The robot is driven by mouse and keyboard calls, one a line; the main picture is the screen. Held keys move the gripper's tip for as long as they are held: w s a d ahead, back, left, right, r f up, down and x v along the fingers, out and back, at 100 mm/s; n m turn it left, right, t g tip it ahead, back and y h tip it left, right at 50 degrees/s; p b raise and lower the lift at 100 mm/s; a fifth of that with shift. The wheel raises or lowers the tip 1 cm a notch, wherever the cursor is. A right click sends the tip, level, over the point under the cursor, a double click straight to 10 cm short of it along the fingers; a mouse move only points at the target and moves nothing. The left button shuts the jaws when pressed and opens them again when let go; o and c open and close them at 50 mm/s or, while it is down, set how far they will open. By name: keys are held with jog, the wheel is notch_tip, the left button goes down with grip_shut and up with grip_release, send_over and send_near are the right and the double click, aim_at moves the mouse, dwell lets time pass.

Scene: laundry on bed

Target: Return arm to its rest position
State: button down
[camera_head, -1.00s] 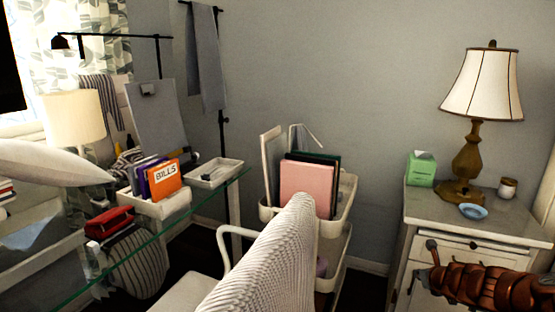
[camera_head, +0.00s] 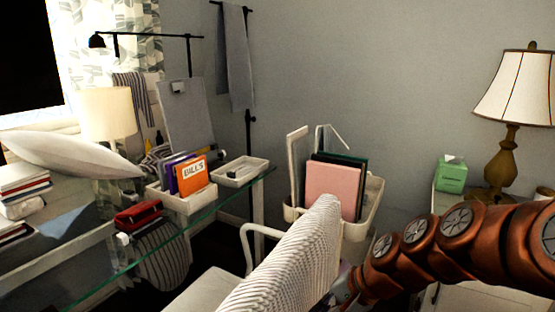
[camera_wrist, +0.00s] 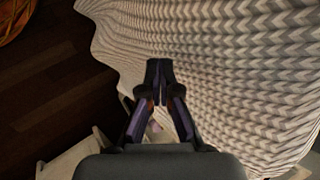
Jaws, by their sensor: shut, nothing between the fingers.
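My gripper (camera_wrist: 158,68) is shut and empty in the wrist view, its fingertips together. It is over or close beside a pale chevron-knit cloth (camera_wrist: 245,75); whether it touches the cloth is unclear. In the head view my copper-coloured arm reaches in from the right edge toward the back of the white chair. Its far end is low in the picture, partly hidden by the knit cloth (camera_head: 290,262) draped on that chair back.
A white cart (camera_head: 360,229) with folders stands behind the chair. A nightstand with a lamp (camera_head: 508,120) and tissue box (camera_head: 451,176) is at right, partly behind my arm. A glass desk (camera_head: 200,225) is at left. Dark floor (camera_wrist: 50,85) shows in the wrist view.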

jog(key=s+d+f+n+g+h+p, duration=0.1)
jog(key=s+d+n+g+h, duration=0.3)
jog(key=s, duration=0.8)
jog(key=s+d+f+n+g+h, duration=0.1)
jog(key=s+d+n+h, duration=0.4)
jog(key=s, duration=0.6)
notch_tip(320, 180, up, 23)
jog(key=s+m+y+p, duration=0.1)
jog(key=y+p, duration=0.1)
jog(key=p, duration=1.9)
jog(key=shift+s+d+p, duration=0.2)
jog(key=shift+s+p, duration=0.15)
jog(key=shift+s, duration=0.05)
